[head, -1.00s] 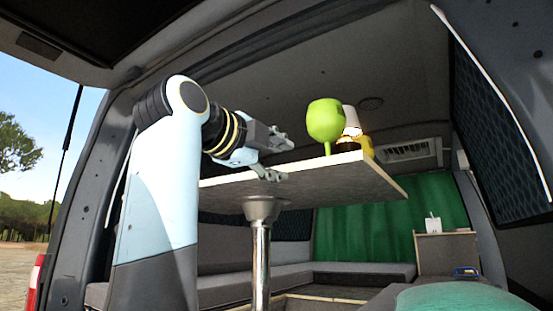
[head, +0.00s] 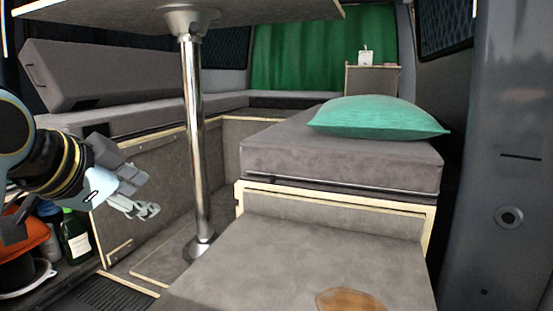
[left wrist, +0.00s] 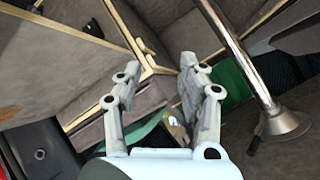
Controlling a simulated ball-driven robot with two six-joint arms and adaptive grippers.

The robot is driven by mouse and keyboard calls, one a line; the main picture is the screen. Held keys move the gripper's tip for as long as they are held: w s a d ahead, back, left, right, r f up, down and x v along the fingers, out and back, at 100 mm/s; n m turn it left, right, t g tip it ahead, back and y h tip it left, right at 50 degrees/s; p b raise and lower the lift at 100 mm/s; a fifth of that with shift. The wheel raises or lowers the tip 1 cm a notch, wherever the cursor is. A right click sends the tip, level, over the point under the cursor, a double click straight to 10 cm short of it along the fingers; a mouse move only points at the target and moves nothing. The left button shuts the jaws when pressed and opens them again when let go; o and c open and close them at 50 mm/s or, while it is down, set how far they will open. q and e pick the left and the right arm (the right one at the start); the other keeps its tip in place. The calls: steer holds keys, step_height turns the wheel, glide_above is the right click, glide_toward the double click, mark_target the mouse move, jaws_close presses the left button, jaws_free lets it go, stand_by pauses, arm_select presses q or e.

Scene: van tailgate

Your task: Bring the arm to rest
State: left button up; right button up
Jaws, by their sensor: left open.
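My left gripper (head: 146,196) is at the left of the head view, in front of the bench side and left of the table's metal leg. In the left wrist view its two fingers (left wrist: 155,88) stand apart with nothing between them. Its arm comes in from the left edge. My right gripper is in neither view.
The table top (head: 250,12) is overhead on a chrome leg (head: 193,130). A green pillow (head: 380,117) lies on the grey cushion (head: 330,160) at right. A dark bottle (head: 75,237) and an orange pot (head: 25,235) stand low at left. A round brown patch marks the front board.

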arm_select(q)
steer(key=s+a+f+n+g+y, duration=0.1)
steer(key=s+a+f+n+g, duration=0.15)
steer(key=s+f, duration=0.55)
steer(key=s+a+f+n+g+y, duration=0.15)
steer(key=s+f+n, duration=0.35)
steer(key=s, duration=0.5)
steer(key=s+a+f+n+g, duration=0.2)
steer(key=s+a+f+g, duration=0.1)
steer(key=s+f, duration=0.55)
step_height(320, 180, down, 25)
steer(key=s+a+g, duration=0.1)
steer(key=s+a, duration=0.1)
steer(key=s, duration=0.1)
steer(key=s+a+f+g, duration=0.1)
steer(key=s+f, duration=1.4)
steer(key=s, duration=0.2)
steer(key=shift+s+f, duration=0.35)
steer(key=shift+a+n+g, duration=0.1)
steer(key=shift+n+g, duration=0.15)
steer(key=shift+g, duration=0.05)
